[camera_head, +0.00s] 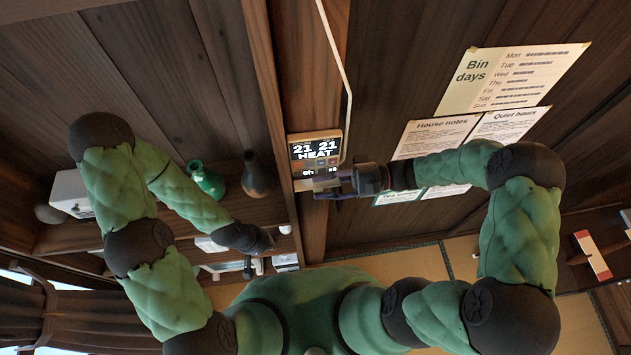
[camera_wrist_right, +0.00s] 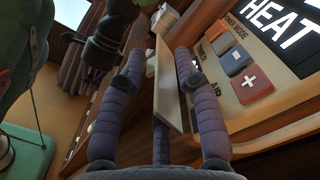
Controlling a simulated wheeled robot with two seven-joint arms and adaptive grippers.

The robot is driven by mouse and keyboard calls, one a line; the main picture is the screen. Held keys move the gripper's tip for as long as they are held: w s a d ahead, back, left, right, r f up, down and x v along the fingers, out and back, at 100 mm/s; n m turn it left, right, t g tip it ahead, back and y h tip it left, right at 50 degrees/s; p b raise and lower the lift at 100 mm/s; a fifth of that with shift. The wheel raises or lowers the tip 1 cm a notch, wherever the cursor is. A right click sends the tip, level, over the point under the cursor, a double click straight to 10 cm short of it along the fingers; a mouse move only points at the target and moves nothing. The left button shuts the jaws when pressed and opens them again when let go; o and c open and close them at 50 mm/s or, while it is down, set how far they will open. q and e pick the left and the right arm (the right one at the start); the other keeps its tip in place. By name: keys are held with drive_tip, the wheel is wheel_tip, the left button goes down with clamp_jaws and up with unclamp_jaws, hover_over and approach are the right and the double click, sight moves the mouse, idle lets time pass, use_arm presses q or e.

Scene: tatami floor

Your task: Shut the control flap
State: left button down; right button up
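The thermostat (camera_head: 316,143) is on the wooden post, its dark screen reading 21 21 HEAT; its screen and buttons also show large in the right wrist view (camera_wrist_right: 245,65). The control flap (camera_wrist_right: 173,95) is a cream plate hinged out from the panel, standing open. My right gripper (camera_head: 322,184) is at the thermostat's lower edge. In the right wrist view its fingers (camera_wrist_right: 157,68) are apart, one on each side of the flap, with gaps visible; I cannot tell if either touches it. My left gripper (camera_head: 262,242) is low by the shelf, its fingers unclear.
A white cable (camera_head: 345,80) runs down to the thermostat. Paper notices (camera_head: 435,138) hang on the wall to the right, behind my right arm. A green vase (camera_head: 208,181) and a brown vase (camera_head: 257,176) stand on the shelf left of the post.

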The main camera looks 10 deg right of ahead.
drive_tip(key=shift+a, duration=1.05)
clamp_jaws()
drive_tip(key=m, duration=0.1)
drive_tip(key=m+p, duration=0.1)
drive_tip(key=shift+r+m+p, duration=0.3)
drive_tip(key=shift+r, duration=0.1)
drive_tip(key=shift+w+m, duration=0.2)
drive_tip(key=shift+m, duration=0.6)
